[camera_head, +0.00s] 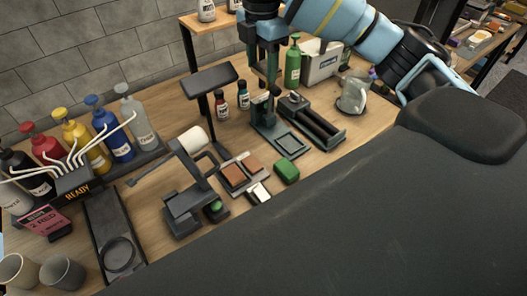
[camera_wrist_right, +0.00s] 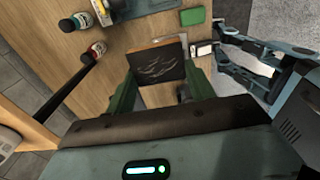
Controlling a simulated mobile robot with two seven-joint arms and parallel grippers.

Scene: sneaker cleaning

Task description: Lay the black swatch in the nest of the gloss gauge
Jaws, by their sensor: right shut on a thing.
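The black swatch (camera_wrist_right: 163,66), a dark square with pale scuff marks and a brown edge, is held between the fingers of my right gripper (camera_wrist_right: 160,84). In the head view my right gripper (camera_head: 271,80) points down over the back of the table; the swatch is hard to make out there. What looks like the gloss gauge (camera_head: 290,143) is a dark stand with a square framed nest in its base, in front of the gripper. The nest looks empty.
A green block (camera_head: 287,170) and brown swatches (camera_head: 236,174) lie in front of the gauge. A slotted dark device (camera_head: 312,122) stands to its right.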

